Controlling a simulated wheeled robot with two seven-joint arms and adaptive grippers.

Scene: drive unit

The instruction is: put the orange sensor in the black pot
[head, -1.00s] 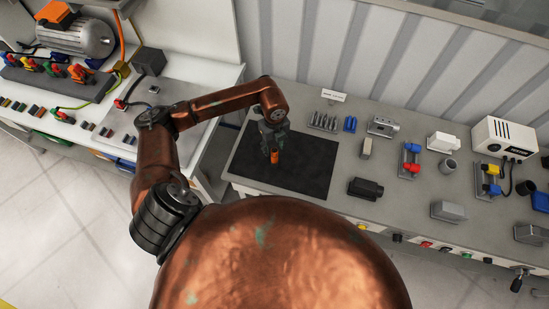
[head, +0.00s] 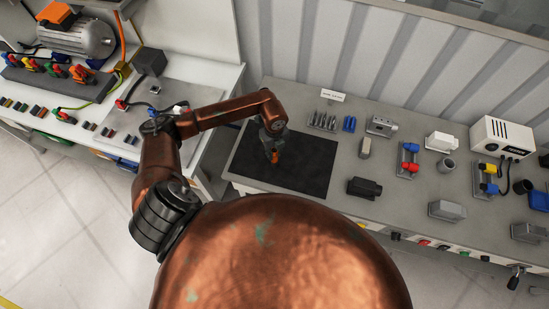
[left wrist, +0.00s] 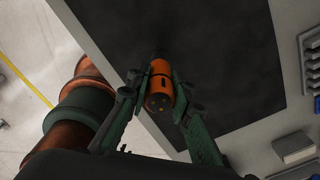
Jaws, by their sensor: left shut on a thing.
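The orange sensor (head: 275,157) is a short orange cylinder with a dark band, clearest in the left wrist view (left wrist: 160,87). My left gripper (head: 273,148) is shut on it, with one green finger on each side, over the black mat (head: 305,175). I cannot tell whether the sensor's far end touches the mat. A small round dark-grey cup with an open top (head: 447,165) stands on the bench to the right and may be the pot. My right gripper is not in view.
A dark block-like device (head: 365,188) lies right of the mat. Behind it stand a small grey block (head: 366,148), a connector stand with red and blue parts (head: 408,160) and a white block (head: 440,143). A white box (head: 503,137) is farther right. Most of the mat is bare.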

